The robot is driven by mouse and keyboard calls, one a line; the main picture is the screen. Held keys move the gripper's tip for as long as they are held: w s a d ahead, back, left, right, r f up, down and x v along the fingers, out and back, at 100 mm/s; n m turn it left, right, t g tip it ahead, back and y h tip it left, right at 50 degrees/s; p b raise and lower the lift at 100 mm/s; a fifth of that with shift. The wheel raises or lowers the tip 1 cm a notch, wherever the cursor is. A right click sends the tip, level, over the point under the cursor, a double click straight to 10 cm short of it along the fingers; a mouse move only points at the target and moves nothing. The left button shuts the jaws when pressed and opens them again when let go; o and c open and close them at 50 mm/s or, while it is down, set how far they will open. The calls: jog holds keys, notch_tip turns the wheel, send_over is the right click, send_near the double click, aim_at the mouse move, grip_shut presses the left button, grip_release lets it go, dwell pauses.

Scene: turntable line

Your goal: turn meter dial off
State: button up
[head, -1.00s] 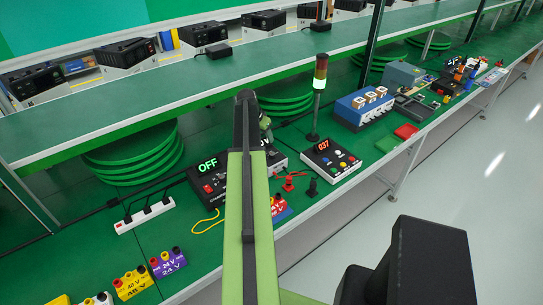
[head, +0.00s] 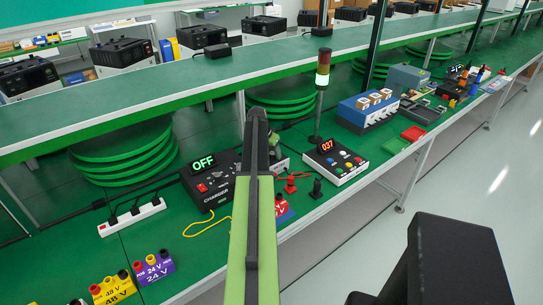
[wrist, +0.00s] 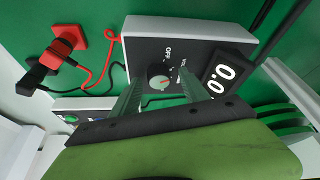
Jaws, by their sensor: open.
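The meter is a grey-edged box (wrist: 190,27) with a black face in the wrist view. Its round grey dial (wrist: 158,76) has a red pointer mark, and the word OFF is printed near it. Its display (wrist: 228,72) reads 0.0. My gripper (wrist: 160,82) is open, with one finger on each side of the dial in the picture. I cannot tell whether the fingers touch it. In the head view my arm hides most of the meter; a small part (head: 281,163) shows to its right.
Red and black plugs (wrist: 62,48) with cables lie beside the meter. In the head view, a charger (head: 208,184) with a green OFF display stands left of my arm. A control box (head: 335,161) reading 037 and a signal tower (head: 322,80) stand to the right.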

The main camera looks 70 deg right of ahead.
jog(key=shift+a, duration=0.1)
grip_shut()
jog(key=shift+n, duration=0.3)
jog(key=n+t, duration=0.2)
jog(key=n, duration=0.2)
jog(key=shift+s, duration=0.15)
jog(key=n+t, duration=0.1)
jog(key=n, duration=0.4)
jog(key=shift+t+y, duration=0.3)
jog(key=shift+t, duration=0.1)
jog(key=shift+n, duration=0.4)
grip_release()
jog(key=shift+s, duration=0.1)
